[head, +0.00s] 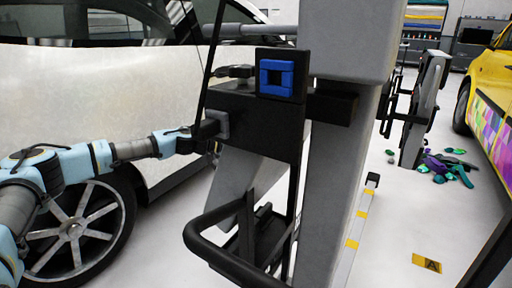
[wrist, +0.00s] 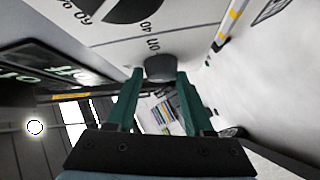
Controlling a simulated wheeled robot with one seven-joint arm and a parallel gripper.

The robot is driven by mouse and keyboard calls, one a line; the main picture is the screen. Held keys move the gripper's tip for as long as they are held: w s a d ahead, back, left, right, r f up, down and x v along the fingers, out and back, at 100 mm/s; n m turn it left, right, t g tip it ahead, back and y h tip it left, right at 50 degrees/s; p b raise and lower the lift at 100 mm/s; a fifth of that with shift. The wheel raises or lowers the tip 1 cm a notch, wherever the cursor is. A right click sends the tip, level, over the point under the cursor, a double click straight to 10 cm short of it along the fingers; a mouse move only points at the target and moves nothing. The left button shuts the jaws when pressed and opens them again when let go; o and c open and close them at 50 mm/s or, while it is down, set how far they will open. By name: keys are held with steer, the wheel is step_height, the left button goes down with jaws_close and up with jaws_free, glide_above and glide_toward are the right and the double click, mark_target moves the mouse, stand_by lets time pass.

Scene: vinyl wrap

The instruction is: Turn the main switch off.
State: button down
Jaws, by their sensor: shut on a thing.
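The main switch is a dark grey round knob (wrist: 160,68) on a light plate with a black printed dial in the wrist view. My gripper (wrist: 161,78) has its two green fingers on either side of the knob, shut on it. The dial print beside it is partly cut off and I cannot tell which setting the knob points to. In the head view my gripper (head: 209,128) reaches from the left to a small grey plate (head: 222,121) on the side of a black box (head: 257,124). The knob itself is hidden there.
A grey column (head: 337,190) stands right of the box. A blue square part (head: 276,77) sits on top. A black curved bar (head: 215,245) juts out below. A white car (head: 90,95) is close behind my arm. Open floor (head: 395,240) lies right.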

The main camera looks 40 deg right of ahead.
steer(key=n+t+y+p, duration=0.1)
steer(key=p, duration=0.1)
steer(key=n+t+y+p, duration=0.1)
steer(key=n+p, duration=0.1)
steer(key=p, duration=0.1)
steer(key=shift+s+d+r+n+y, duration=0.1)
steer(key=shift+r+n+y, duration=0.1)
steer(key=shift+n+y, duration=0.1)
steer(key=c, duration=0.6)
jaws_free()
steer(key=shift+r, duration=0.1)
steer(key=b+v, duration=0.1)
steer(key=v, duration=0.9)
steer(key=shift+a+r, duration=0.1)
steer(key=shift+a, duration=0.25)
